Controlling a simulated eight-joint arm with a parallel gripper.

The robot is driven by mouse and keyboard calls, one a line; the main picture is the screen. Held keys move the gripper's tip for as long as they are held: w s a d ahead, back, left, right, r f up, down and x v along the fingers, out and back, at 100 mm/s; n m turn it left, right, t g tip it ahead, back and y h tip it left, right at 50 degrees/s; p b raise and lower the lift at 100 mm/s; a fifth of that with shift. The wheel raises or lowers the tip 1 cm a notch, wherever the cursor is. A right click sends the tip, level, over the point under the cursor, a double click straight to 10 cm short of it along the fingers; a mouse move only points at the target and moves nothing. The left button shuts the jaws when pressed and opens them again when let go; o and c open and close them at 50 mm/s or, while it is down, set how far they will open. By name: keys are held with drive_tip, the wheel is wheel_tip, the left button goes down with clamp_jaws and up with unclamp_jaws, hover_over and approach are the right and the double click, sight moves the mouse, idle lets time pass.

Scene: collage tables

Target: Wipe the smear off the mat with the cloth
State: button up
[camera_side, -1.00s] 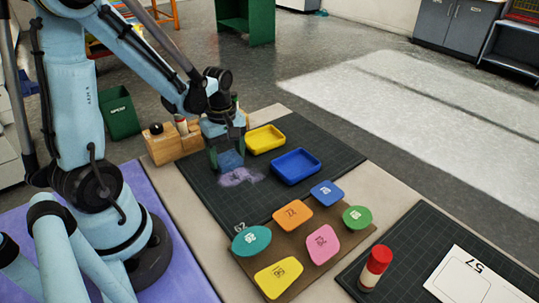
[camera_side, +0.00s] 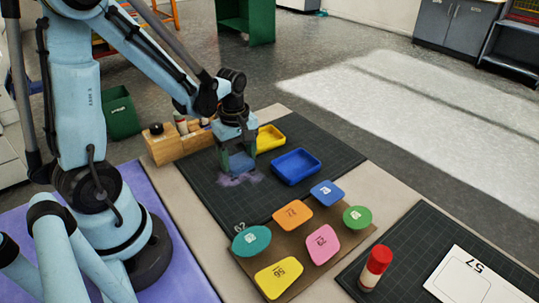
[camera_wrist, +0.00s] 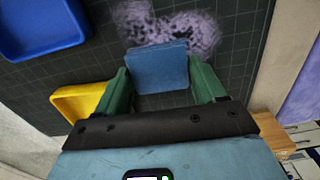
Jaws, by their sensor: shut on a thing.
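My gripper (camera_side: 238,160) is shut on the blue cloth (camera_wrist: 158,66), a small block-like pad held between its green fingers. In the side view the cloth (camera_side: 241,164) is low over the dark gridded mat (camera_side: 275,205), at the smear; I cannot tell for sure whether it touches. The purple smear (camera_wrist: 188,32) is a patchy stain on the mat, just beyond the cloth in the wrist view. It also shows in front of the cloth in the side view (camera_side: 238,181). The cloth hides part of the smear's near edge.
A blue tray (camera_side: 296,167) and a yellow tray (camera_side: 269,138) stand on the mat right of my gripper. A wooden block holder (camera_side: 172,148) is behind left. A brown board with several coloured numbered pieces and a red-capped bottle (camera_side: 375,267) are in front.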

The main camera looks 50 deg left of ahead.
sight(258, 186)
drive_tip(key=shift+d, duration=4.15)
drive_tip(key=shift+r, duration=2.5)
drive_tip(key=s+a+n, duration=0.1)
drive_tip(key=a, duration=0.2)
drive_tip(key=s+a+n, duration=0.1)
drive_tip(key=a+n, duration=0.1)
drive_tip(key=a, duration=0.1)
drive_tip(key=s+a+n, duration=0.1)
drive_tip(key=a+n, duration=0.1)
drive_tip(key=a, duration=0.2)
drive_tip(key=shift+s+a+f+n, duration=0.2)
drive_tip(key=shift+a+n, duration=0.1)
drive_tip(key=shift+a, duration=0.1)
drive_tip(key=shift+f, duration=1.9)
drive_tip(key=shift+f, duration=0.4)
